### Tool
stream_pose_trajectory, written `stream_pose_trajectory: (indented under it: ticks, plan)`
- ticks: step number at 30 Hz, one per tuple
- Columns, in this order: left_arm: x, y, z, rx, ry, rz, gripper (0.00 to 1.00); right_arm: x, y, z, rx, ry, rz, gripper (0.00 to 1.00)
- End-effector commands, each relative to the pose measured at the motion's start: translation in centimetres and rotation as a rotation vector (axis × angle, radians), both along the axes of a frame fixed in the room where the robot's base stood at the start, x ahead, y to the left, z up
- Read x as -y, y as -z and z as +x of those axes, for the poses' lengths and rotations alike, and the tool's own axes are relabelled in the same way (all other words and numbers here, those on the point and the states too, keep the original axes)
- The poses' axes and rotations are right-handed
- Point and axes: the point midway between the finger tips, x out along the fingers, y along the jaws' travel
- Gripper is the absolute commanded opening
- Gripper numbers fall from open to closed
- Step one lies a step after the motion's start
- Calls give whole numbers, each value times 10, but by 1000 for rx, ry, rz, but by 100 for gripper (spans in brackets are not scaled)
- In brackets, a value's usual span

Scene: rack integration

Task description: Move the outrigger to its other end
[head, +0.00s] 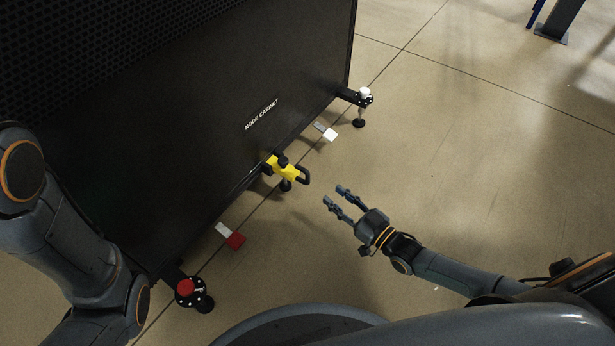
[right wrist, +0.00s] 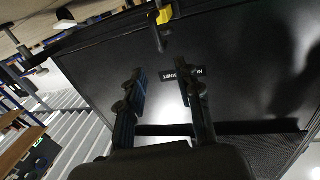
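The outrigger appears to be the yellow block (head: 279,168) with a black handle (head: 304,178) and a round black foot, at the lower edge of the black cabinet (head: 200,120), between its two corner feet. In the right wrist view the yellow block (right wrist: 165,14) is at the top, its handle (right wrist: 158,40) hanging toward the fingers. My right gripper (head: 336,198) is open and empty, to the right of the handle and apart from it. My left arm shows at the left; its gripper is out of view.
A red-knobbed foot (head: 187,289) stands at the cabinet's near corner and a white-topped foot (head: 363,98) at its far corner. A red tab (head: 236,241) and a white tab (head: 330,134) lie along the lower edge.

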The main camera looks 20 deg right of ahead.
Motion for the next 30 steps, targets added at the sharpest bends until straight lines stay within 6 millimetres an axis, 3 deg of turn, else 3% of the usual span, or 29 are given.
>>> stream_pose_trajectory:
  ticks: [9, 15, 21, 29, 30]
  plan:
    - [0, 43, 0, 1, 0, 0, 67, -32, 5, 62, 5, 0, 4, 34]
    - [0, 59, 0, 1, 0, 0, 67, -46, 3, 90, 2, 0, 2, 34]
    - [0, 64, -1, 2, 0, 0, 67, -51, 1, 101, 0, 0, 1, 34]
    - [0, 63, -1, 2, 0, 0, 67, -52, 0, 102, 0, 0, 1, 34]
    - [0, 63, -1, 2, 0, 0, 67, -52, 0, 102, 0, 0, 1, 30]
